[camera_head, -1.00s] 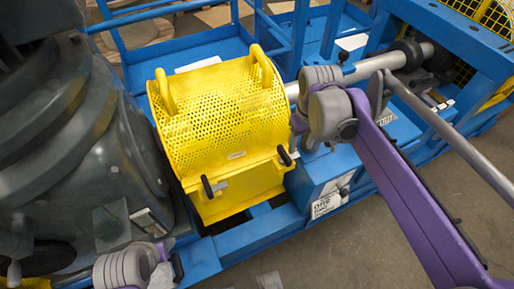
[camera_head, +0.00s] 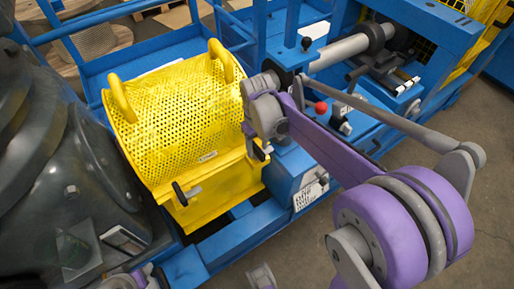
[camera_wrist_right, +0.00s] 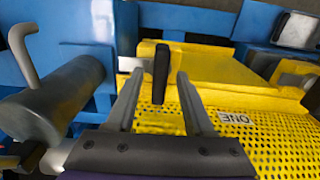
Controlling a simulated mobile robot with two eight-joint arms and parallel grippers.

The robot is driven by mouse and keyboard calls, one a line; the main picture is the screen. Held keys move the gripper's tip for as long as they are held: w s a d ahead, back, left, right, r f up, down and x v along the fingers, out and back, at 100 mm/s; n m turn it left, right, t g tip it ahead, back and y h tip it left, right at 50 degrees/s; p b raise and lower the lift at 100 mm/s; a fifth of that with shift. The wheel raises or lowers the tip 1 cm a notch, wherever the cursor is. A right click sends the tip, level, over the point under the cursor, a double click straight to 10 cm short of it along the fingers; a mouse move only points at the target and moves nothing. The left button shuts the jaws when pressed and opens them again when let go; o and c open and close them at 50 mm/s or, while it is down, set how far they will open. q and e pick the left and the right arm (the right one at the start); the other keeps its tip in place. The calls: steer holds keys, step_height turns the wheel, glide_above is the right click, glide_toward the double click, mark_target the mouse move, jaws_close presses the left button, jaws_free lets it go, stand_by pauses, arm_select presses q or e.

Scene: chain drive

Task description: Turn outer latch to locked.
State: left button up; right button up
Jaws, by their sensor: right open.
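The yellow perforated guard (camera_head: 185,115) has two black latch handles on its front. One handle (camera_head: 180,193) is at the left and stands clear of my grippers. The other handle (camera_head: 260,151) is at the right, beside my right gripper (camera_head: 251,138). In the right wrist view my right gripper (camera_wrist_right: 160,76) is open, and this black handle (camera_wrist_right: 161,62) shows upright between its two fingertips. I cannot tell whether the fingers touch it. My left gripper (camera_head: 140,277) is mostly cut off at the bottom edge, its jaw state unclear.
A grey shaft (camera_head: 340,52) runs right of the guard. A red knob (camera_head: 321,107) stands near my right forearm. A large dark machine body (camera_head: 60,150) fills the left. The blue frame (camera_head: 225,236) borders the guard's front; open floor lies beyond it.

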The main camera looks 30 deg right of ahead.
steer(key=shift+f, duration=0.4)
jaws_close()
